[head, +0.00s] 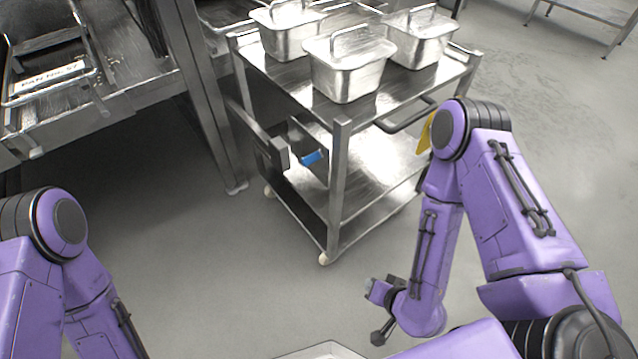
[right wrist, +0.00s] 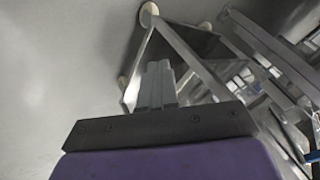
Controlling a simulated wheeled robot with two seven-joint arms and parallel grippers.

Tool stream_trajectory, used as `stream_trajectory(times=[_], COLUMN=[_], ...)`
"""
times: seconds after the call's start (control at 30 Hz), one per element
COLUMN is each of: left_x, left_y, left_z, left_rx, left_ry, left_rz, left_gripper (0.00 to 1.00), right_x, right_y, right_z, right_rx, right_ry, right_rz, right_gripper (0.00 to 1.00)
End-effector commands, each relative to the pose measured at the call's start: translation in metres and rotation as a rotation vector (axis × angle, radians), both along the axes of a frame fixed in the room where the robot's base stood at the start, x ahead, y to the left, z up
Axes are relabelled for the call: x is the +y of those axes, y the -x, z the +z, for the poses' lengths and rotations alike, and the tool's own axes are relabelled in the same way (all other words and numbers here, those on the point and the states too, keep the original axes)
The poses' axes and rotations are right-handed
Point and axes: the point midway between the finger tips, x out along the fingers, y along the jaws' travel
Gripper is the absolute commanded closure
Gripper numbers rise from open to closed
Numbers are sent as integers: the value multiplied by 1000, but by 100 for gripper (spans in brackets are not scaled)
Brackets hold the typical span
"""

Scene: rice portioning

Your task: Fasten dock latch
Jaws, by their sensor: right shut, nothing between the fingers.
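The dock latch shows in the head view as a dark bracket (head: 272,152) with a blue handle (head: 312,157), at the left side of a steel cart (head: 337,190). My right gripper (head: 380,291) is low in front of the cart, apart from it and from the latch. In the right wrist view its fingers (right wrist: 158,68) are together with nothing between them. The cart's frame and casters show beyond them. A blue piece (right wrist: 313,156) shows at the right edge there; I cannot tell if it is the latch handle. My left gripper is out of view; only its arm shows.
Three lidded steel pans, one in front (head: 350,80), stand on the cart's top. A steel bench (head: 130,93) with a labelled rack (head: 50,82) is at the left, its leg close to the cart. The floor (head: 230,270) before the cart is clear.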

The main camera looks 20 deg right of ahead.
Motion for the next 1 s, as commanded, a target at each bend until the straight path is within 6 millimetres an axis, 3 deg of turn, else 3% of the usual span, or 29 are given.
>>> stream_trajectory(times=[0.03, 0.13, 0.23, 0.33, 0.4, 0.53, 0.87, 1.0], left_x=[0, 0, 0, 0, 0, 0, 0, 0], left_y=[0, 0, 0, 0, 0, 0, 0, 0], left_z=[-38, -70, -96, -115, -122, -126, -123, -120], left_rx=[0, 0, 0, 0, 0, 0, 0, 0], left_ry=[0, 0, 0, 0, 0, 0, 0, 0], left_rz=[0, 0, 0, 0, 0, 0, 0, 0], left_gripper=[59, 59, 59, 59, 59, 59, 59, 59], right_x=[19, 48, 53, 45, 37, 30, 30, 35], right_y=[-26, -72, -98, -107, -106, -103, -103, -113], right_z=[-15, 16, 59, 97, 116, 135, 141, 149], right_rx=[-134, -424, -690, -895, -991, -1076, -1084, -1083], right_ry=[-138, -430, -700, -911, -1015, -1113, -1128, -1130], right_rz=[-15, -32, -51, -57, -54, -40, -34, -28], right_gripper=[100, 100, 100, 100, 100, 100, 100, 100])
